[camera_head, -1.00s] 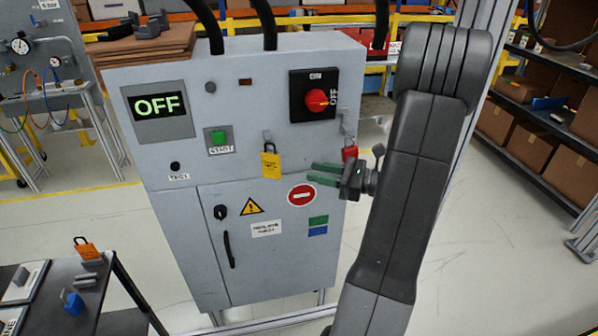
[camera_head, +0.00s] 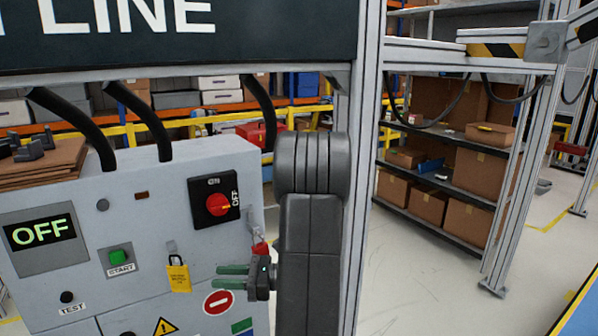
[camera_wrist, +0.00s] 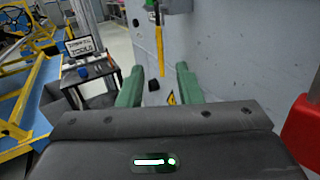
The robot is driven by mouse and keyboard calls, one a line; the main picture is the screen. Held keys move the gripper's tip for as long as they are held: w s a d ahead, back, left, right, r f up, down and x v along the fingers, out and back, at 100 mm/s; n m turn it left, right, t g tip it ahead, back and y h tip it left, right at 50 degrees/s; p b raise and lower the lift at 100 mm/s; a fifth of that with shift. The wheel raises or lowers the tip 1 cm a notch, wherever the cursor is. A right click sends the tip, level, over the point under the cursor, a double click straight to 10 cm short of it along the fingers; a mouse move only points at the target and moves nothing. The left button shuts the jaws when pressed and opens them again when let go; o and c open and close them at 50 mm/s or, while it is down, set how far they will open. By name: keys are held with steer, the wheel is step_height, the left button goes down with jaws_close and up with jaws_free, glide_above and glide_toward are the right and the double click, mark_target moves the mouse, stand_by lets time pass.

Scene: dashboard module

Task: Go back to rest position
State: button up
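My gripper (camera_head: 232,276) is in front of the grey control cabinet (camera_head: 215,160), its green fingers pointing left and apart with nothing between them. In the wrist view my gripper (camera_wrist: 158,88) also shows its two green fingers spread and empty. A yellow padlock tag (camera_head: 178,275) hangs on the cabinet left of the fingers. A red padlock (camera_head: 260,249) hangs just above my gripper, partly hidden by my arm; a red thing (camera_wrist: 303,130) is close at the right of the wrist view. The rotary switch (camera_head: 215,201) and the display (camera_head: 40,233) both read OFF.
A metal frame post (camera_head: 366,150) stands right behind my arm. Shelves with cardboard boxes (camera_head: 428,204) are at the right, with open floor (camera_head: 410,290) before them. A small dark table (camera_wrist: 92,78) shows at the left of the wrist view.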

mark_target(187, 276)
steer(key=a+p, duration=0.1)
steer(key=a, duration=0.8)
steer(key=shift+s+a+p, duration=0.2)
steer(key=shift+a+p, duration=0.15)
steer(key=shift+a, duration=0.05)
steer(key=shift+s+d+r, duration=0.35)
steer(key=shift+d, duration=0.05)
